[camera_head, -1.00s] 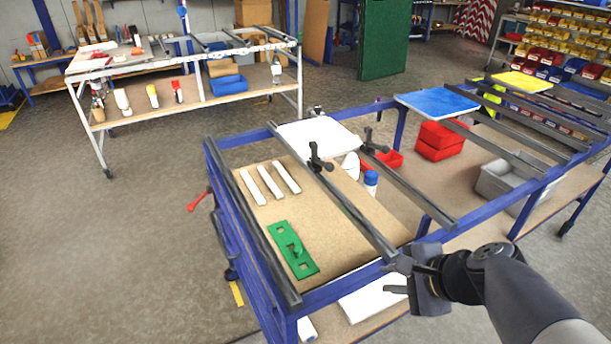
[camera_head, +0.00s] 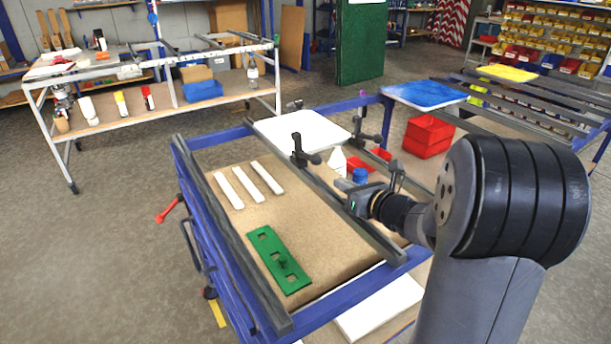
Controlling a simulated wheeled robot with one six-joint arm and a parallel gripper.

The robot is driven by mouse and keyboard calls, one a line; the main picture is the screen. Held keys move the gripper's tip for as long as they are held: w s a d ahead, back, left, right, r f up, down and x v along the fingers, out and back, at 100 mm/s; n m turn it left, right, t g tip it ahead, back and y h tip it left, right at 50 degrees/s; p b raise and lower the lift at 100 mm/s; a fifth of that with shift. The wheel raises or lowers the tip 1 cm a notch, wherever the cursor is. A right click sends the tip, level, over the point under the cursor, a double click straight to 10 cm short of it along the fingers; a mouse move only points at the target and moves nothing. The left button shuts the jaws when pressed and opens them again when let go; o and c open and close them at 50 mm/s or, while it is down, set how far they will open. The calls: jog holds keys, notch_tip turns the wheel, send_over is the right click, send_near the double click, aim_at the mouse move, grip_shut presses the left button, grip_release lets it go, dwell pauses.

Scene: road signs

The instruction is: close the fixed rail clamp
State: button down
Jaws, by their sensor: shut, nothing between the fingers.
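A white sign plate (camera_head: 312,133) lies across the rails of the blue-framed bench. My gripper (camera_head: 355,203) is shut and empty. It is over the near rail, below and right of the front clamp and apart from it. My arm hides the bench's right side.
A green template (camera_head: 279,262) and several white strips (camera_head: 245,185) lie on the bench's lower board. A white cone (camera_head: 337,162), a blue-capped bottle (camera_head: 360,175) and red bins (camera_head: 428,137) stand beyond the rail. A blue plate (camera_head: 425,95) lies at the back right.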

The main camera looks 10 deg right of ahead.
aim_at(318, 184)
dwell(0.3)
jog(key=p+x, duration=0.1)
jog(key=x, duration=0.9)
jog(key=shift+r, duration=0.15)
jog(key=shift+r+g+p, duration=0.3)
jog(key=shift+p, duration=0.75)
